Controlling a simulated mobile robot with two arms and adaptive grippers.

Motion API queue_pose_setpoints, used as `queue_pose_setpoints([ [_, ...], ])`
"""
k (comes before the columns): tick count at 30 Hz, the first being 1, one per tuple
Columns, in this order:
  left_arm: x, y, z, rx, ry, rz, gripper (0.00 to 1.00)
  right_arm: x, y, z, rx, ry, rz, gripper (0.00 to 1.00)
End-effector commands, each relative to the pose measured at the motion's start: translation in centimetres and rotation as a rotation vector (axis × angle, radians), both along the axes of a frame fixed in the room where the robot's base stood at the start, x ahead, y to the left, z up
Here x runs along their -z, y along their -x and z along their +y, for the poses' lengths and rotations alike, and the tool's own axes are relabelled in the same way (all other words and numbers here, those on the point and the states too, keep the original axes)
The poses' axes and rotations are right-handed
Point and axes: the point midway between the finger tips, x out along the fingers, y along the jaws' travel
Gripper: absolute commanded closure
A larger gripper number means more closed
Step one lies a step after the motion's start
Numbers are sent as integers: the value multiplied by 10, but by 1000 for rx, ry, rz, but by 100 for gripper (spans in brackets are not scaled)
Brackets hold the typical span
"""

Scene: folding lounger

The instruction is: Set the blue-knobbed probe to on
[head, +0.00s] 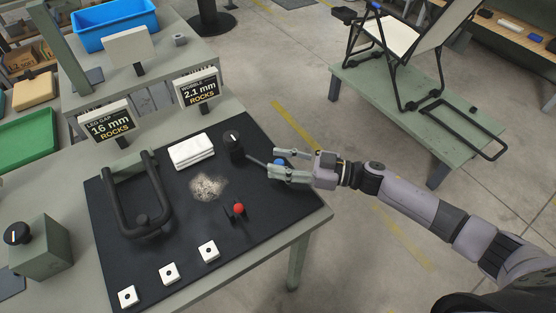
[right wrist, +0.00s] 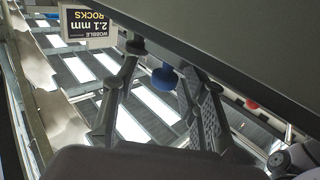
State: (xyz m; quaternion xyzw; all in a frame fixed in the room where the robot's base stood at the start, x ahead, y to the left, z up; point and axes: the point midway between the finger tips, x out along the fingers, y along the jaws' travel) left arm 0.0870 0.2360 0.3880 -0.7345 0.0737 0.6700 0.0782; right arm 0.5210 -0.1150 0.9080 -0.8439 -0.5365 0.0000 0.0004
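The blue-knobbed probe has a black round base with a white mark (head: 233,140) near the mat's right edge. A thin lever runs from it to the blue knob (head: 280,161). My right gripper (head: 272,163) comes in from the right, with one finger on each side of the blue knob. Contact cannot be made out. The gripper partly hides the knob in the head view. My left gripper is not in view.
A red-knobbed piece (head: 238,209), white pads (head: 191,151), a black tube frame (head: 137,207) and several white blocks (head: 208,251) lie on the black mat (head: 190,263). Signs (head: 198,89) stand behind. A folding lounger (head: 405,45) is on the green table (head: 400,105). Open floor lies between tables.

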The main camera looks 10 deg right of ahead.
Motion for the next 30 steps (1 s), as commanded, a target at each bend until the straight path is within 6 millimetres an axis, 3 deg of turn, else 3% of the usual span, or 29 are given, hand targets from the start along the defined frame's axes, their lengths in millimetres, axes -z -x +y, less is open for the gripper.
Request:
queue_pose_setpoints([
  [9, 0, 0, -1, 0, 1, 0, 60, 2, 29, -60, 1, 5, 4, 60],
  [15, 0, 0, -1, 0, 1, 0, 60, 1, 42, -89, 1, 3, 1, 60],
  [21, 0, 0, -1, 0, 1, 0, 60, 0, 47, -100, 0, 1, 0, 60],
  [30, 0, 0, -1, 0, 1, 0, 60, 0, 47, -100, 0, 0, -1, 60],
])
